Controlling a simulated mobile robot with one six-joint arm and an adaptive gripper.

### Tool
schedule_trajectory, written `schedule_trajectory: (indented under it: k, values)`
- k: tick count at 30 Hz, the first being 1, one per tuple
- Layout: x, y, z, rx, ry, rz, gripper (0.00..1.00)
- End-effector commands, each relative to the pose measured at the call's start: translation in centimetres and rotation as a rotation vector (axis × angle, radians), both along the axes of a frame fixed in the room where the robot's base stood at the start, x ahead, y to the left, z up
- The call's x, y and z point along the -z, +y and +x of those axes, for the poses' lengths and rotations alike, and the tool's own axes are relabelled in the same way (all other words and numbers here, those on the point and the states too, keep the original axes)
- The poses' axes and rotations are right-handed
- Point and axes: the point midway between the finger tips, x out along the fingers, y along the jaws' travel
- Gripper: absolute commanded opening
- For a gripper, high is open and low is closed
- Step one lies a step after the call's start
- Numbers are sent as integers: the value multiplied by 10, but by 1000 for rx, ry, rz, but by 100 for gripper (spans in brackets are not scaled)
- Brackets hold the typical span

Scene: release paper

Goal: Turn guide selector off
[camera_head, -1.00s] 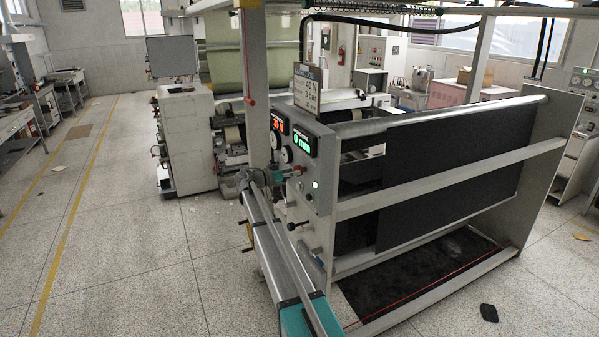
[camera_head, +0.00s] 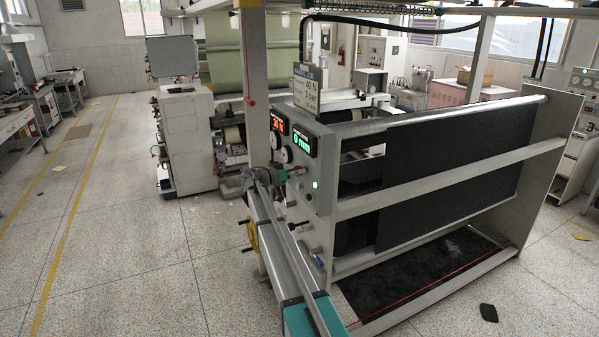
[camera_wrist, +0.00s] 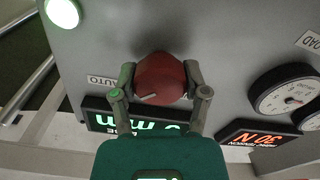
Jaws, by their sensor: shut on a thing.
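The selector is a red round knob (camera_wrist: 162,76) on the grey panel (camera_wrist: 225,45), in the upper middle of the wrist view. A short pale mark shows near its lower edge. An "AUTO" label (camera_wrist: 102,81) is left of the knob, with the lettering upside down in this view. My gripper (camera_wrist: 160,84) is shut on the knob, one finger on each side. In the head view my teal gripper (camera_head: 282,174) is at the near left face of the machine, below the displays. The knob is hidden there.
A green "0 mm" display (camera_head: 303,144) and a red display (camera_head: 278,123) are close above my gripper. Two dial gauges (camera_wrist: 287,91) are beside it. A lit green button (camera_wrist: 63,12) is on the same panel. Open floor (camera_head: 140,230) lies to the left.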

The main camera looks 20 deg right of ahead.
Motion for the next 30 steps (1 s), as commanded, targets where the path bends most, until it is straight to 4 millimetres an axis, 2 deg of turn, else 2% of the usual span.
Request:
schedule_trajectory:
  k: [1,2,6,14,20,30]
  values:
    - [0,0,0,0,0,-1,14]
    - [0,-10,0,3,0,-1,11]
    - [0,-2,0,1,4,-1,11]
    - [0,0,0,0,61,-2,11]
    - [0,0,0,-1,171,-5,11]
    - [1,1,0,-2,448,-14,11]
